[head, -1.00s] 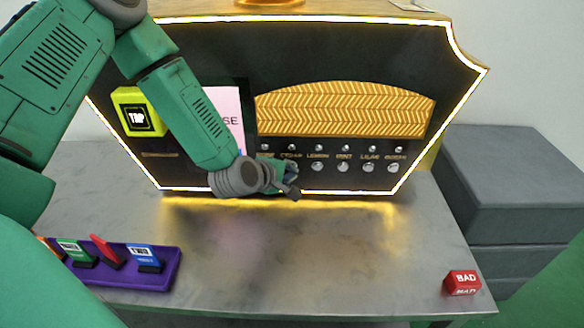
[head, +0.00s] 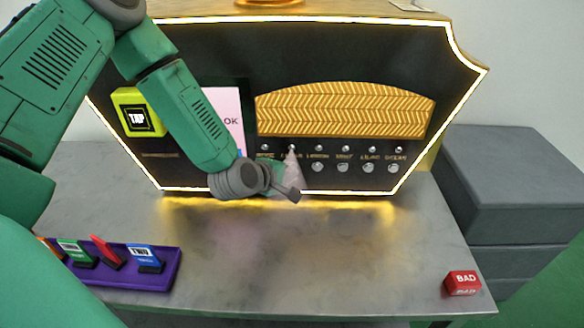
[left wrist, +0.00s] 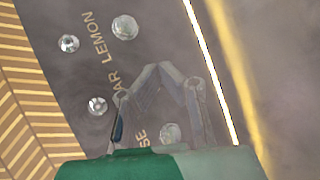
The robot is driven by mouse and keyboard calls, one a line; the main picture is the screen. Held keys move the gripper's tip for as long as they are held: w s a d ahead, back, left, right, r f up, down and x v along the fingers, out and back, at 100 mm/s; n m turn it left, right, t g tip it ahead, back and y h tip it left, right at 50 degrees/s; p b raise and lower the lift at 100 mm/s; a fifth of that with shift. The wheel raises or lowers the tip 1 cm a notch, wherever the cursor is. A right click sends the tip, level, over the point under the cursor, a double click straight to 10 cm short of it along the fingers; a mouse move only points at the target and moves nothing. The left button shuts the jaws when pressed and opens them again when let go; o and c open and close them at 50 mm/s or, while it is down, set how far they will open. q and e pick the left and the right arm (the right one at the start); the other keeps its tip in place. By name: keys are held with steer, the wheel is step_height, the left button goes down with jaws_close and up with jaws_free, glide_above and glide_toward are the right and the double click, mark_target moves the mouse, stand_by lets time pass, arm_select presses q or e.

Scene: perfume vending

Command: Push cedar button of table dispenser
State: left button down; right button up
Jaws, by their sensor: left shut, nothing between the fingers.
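The black dispenser (head: 210,175) with lit edges stands at the back of the table. A row of small nozzles, labels and round silver buttons runs along its lower front. The cedar label is second from the left. A pale cone of mist (head: 290,175) hangs below the cedar nozzle (head: 291,147). My left gripper (head: 291,191) is shut and empty at the cedar column, low on the panel. In the left wrist view its fingertips (left wrist: 172,72) lie over the cedar button's place, hiding it; contact cannot be told. The lemon button (left wrist: 125,27) shows beside them. My right gripper is out of view.
A purple tray (head: 172,270) with several coloured cards is at the front left. A red BAD block (head: 462,282) sits at the front right corner. A yellow TAP reader (head: 128,98) is on the panel. The table middle (head: 320,250) is clear.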

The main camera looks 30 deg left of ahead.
arm_select(q)
steer(key=shift+s+d, duration=0.2)
steer(key=shift+s, duration=0.2)
steer(key=shift+s+d, duration=0.45)
steer(key=shift+s, duration=0.25)
steer(key=shift+s+d, duration=0.45)
steer(key=shift+s, duration=0.3)
steer(key=shift+s+d, duration=0.45)
steer(key=shift+s, duration=0.25)
